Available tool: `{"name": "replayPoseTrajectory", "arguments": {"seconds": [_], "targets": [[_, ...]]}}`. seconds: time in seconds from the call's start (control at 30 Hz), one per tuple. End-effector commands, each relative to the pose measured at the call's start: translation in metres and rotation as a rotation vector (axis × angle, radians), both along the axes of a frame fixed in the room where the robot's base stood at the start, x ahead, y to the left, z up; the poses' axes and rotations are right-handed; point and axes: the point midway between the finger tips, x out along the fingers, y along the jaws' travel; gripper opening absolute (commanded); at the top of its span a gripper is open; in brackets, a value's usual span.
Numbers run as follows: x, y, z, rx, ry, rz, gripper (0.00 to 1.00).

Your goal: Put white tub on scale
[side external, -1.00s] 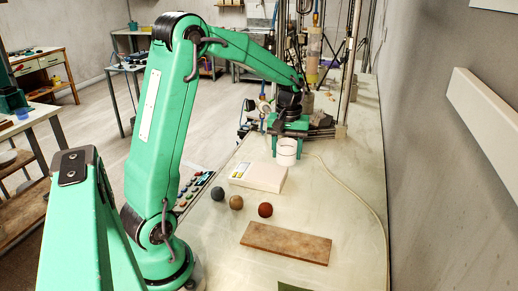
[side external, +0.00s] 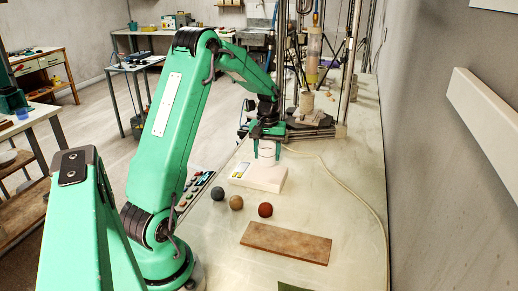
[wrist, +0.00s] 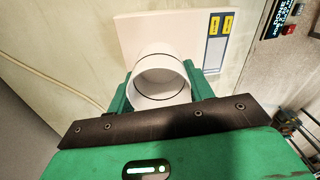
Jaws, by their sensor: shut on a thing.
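The white tub (side external: 266,154) is a short, open cylinder. It is upright between the green fingers of my gripper (side external: 265,146), which is shut on it. In the wrist view the tub (wrist: 161,72) shows its open, empty mouth between both fingers of my gripper (wrist: 160,88). The scale (side external: 262,180) is a flat white box with a yellow-marked panel at its left end. In the wrist view the scale (wrist: 140,32) lies beyond the tub. The tub overlaps the scale's back part in the side view; I cannot tell whether they touch.
Three clay balls, grey (side external: 219,193), tan (side external: 236,202) and dark red (side external: 265,210), lie in front of the scale. A brown board (side external: 286,243) lies nearer. A cable (side external: 350,177) curves along the right.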

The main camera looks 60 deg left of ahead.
Motion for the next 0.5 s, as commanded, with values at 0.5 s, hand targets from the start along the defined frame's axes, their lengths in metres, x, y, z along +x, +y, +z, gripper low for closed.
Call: {"name": "replayPoseTrajectory", "arguments": {"seconds": [0.5], "targets": [[0.000, -0.001, -0.040, -0.001, 0.001, 0.000, 0.30]]}}
